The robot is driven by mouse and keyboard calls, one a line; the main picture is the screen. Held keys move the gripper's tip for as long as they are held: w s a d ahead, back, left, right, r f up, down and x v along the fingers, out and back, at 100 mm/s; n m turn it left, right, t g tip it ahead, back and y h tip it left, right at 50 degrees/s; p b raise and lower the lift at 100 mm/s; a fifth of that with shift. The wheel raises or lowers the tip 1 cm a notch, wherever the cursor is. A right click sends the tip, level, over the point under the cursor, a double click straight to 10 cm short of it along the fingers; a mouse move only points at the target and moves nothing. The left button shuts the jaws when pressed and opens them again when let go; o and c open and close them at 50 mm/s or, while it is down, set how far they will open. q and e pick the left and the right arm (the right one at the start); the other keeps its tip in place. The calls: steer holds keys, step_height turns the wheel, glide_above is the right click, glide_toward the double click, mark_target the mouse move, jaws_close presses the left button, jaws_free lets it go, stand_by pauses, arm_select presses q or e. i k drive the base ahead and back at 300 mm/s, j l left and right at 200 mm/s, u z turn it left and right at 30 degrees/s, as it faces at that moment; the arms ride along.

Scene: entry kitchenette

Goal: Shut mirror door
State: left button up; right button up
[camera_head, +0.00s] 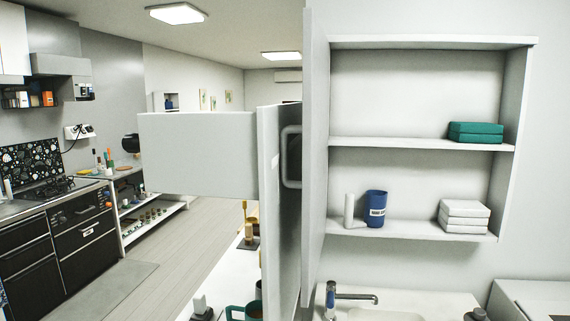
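The mirror door (315,160) is at the left side of a white wall cabinet. It stands wide open, swung out towards me, and I see it as a narrow, steeply angled pale panel. What appears to be its grey loop handle (291,157) sticks out to the left of its near edge. Its mirrored face is turned away from me. The cabinet (420,143) is open, and its shelves show. Neither of my grippers is in view.
The shelves hold green folded cloths (476,132), a blue cup (376,208), a white cylinder (349,211) and white folded cloths (464,216). A faucet (345,296) stands below. A pale block (198,153) and upright panel (267,200) are left of the door. Floor (175,260) is clear farther left.

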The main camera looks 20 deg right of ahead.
mark_target(315, 131)
steer(key=i+j+z, duration=0.25)
steer(key=j+z, duration=0.25)
steer(key=i+j+z, duration=0.2)
steer(key=j, duration=0.3)
steer(key=j+z, duration=0.35)
steer(key=z, duration=0.3)
